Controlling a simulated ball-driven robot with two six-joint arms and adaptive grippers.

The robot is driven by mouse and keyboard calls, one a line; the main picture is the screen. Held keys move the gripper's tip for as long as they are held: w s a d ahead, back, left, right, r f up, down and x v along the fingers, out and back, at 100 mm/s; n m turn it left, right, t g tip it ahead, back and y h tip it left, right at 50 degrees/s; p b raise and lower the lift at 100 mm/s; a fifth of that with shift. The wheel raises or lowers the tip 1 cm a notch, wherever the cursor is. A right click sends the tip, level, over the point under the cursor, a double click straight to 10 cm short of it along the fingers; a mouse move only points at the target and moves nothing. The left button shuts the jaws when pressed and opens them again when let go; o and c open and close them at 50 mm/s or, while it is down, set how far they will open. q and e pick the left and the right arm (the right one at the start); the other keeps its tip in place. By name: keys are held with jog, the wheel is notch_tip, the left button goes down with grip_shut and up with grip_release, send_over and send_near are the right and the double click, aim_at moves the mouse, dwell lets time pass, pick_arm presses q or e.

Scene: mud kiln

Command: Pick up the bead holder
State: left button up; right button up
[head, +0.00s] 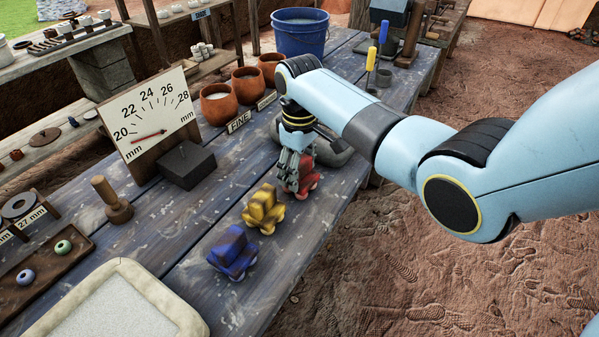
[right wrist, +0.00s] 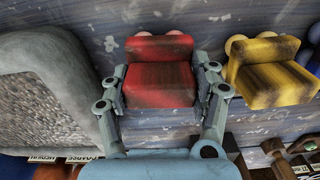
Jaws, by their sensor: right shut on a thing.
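Three chair-shaped blocks of one shape, with round knobs, stand in a row on the blue table; they look like bead holders. The red holder (head: 309,182) is farthest back, the yellow holder (head: 264,208) is in the middle and the blue holder (head: 233,251) is nearest. My right gripper (head: 296,180) points down over the red holder and is shut on it, hiding part of it. In the right wrist view the red holder (right wrist: 160,82) sits between the two fingers, with the yellow holder (right wrist: 272,72) close on the right. My left gripper is not in view.
A grey stone basin (head: 325,148) stands just behind the red holder. Terracotta pots (head: 218,104) and a blue bucket (head: 300,35) are farther back. A dial board (head: 152,115), a dark block (head: 187,164) and a sand tray (head: 115,305) stand to the left.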

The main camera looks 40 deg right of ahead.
aim_at(304, 162)
jog(key=shift+r, duration=0.45)
jog(key=r, duration=0.3)
jog(key=shift+s+d+r, duration=0.3)
jog(key=shift+d+r, duration=0.05)
jog(key=s+d+r, duration=0.6)
jog(key=s, duration=0.3)
jog(key=shift+r+p, duration=0.2)
jog(key=shift+p, duration=0.25)
